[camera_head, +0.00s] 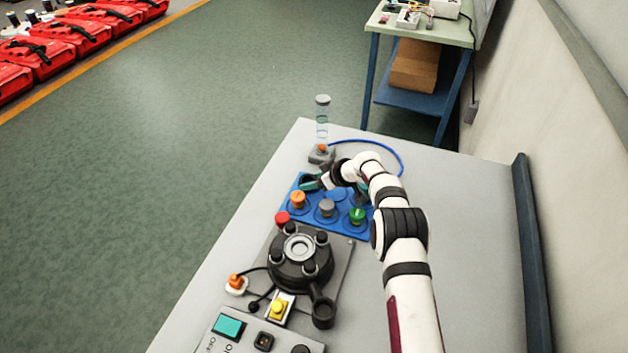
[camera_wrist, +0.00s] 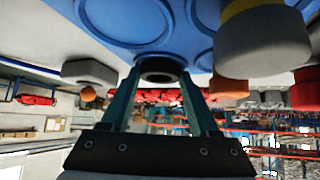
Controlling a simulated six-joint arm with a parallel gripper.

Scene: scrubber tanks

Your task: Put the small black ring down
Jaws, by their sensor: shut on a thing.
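My gripper (camera_head: 312,182) is over the far left part of the blue board (camera_head: 338,231). In the wrist view, the two teal fingers of my gripper (camera_wrist: 160,84) are shut on the small black ring (camera_wrist: 160,69). The ring is close to the blue board (camera_wrist: 118,22) and its marked circles; I cannot tell whether it touches. In the head view, the ring cannot be made out at the fingers.
The board carries an orange-topped part (camera_head: 298,200), a grey part (camera_head: 327,208) and a green-topped part (camera_head: 357,215). A clear tube (camera_head: 322,122) stands behind, with a blue hose (camera_head: 385,149). A dark round fixture (camera_head: 300,265) stands in front. The table's right side is clear.

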